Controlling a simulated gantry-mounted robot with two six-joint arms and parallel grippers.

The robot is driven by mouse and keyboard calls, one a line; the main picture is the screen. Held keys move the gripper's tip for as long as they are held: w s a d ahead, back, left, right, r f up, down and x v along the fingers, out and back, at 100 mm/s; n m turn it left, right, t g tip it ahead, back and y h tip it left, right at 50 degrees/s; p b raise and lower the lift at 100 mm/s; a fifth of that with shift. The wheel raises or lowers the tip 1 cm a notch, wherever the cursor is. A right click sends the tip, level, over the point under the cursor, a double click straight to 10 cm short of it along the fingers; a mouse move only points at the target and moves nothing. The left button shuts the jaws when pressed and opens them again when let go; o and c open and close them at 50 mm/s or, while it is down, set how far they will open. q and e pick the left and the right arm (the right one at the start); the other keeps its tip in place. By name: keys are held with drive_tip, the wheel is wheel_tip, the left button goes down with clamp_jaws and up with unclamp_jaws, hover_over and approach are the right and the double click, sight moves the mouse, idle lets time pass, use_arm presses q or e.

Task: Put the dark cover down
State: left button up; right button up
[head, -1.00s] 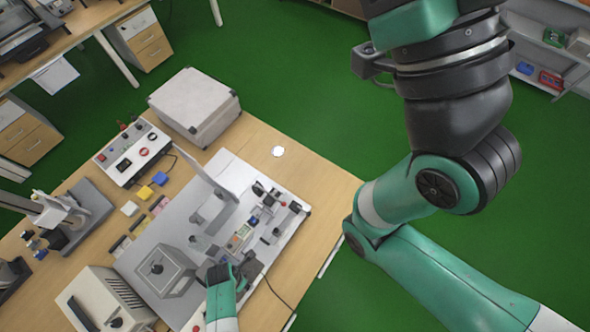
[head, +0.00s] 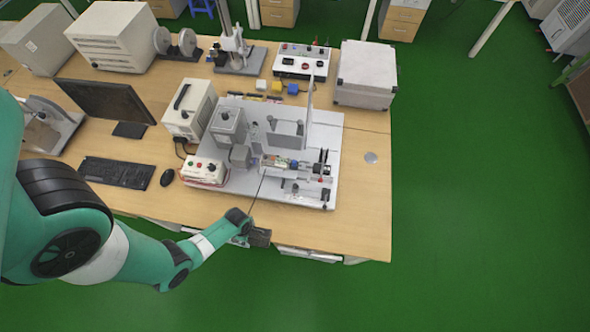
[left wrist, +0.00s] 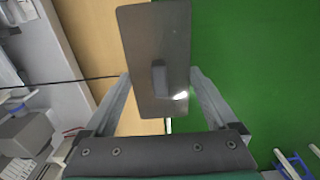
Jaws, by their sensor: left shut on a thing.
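The dark cover (left wrist: 155,45) is a flat dark rectangular plate with a small raised block on its face. My left gripper (left wrist: 162,85) is shut on it, one finger at each side, in the left wrist view. In the head view my left gripper (head: 256,236) is at the table's front edge, in front of the grey fixture plate (head: 225,183). The cover (head: 260,238) shows there only as a small dark shape at the fingertips. It is apart from the fixture. My right gripper is out of view.
The fixture carries a grey block (head: 228,122), an upright panel and small parts. A red-and-green button box (head: 205,171), mouse and keyboard (head: 116,172) lie to its left. Bare wood (head: 368,190) lies to its right, with a small round disc.

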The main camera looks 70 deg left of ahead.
use_arm(q)
drive_tip(key=shift+w+a+f, duration=0.2)
drive_tip(key=w+f+b, duration=0.3)
drive_tip(key=w, duration=0.1)
drive_tip(key=w+a+f+b, duration=0.1)
drive_tip(key=w+f+b, duration=0.2)
drive_tip(key=w+b, duration=0.1)
drive_tip(key=w+a+f+b, duration=0.1)
drive_tip(key=w+f+b, duration=0.1)
drive_tip(key=w+b, duration=0.1)
drive_tip(key=shift+w+a+f+b, duration=0.2)
drive_tip(key=shift+w+f+b, duration=0.1)
drive_tip(key=shift+w+f, duration=0.15)
drive_tip(key=shift+w, duration=0.3)
drive_tip(key=shift+r, duration=0.1)
drive_tip(key=f+b, duration=0.4)
drive_tip(key=shift+w+a+f, duration=0.1)
drive_tip(key=shift+w, duration=0.3)
drive_tip(key=shift+b, duration=0.3)
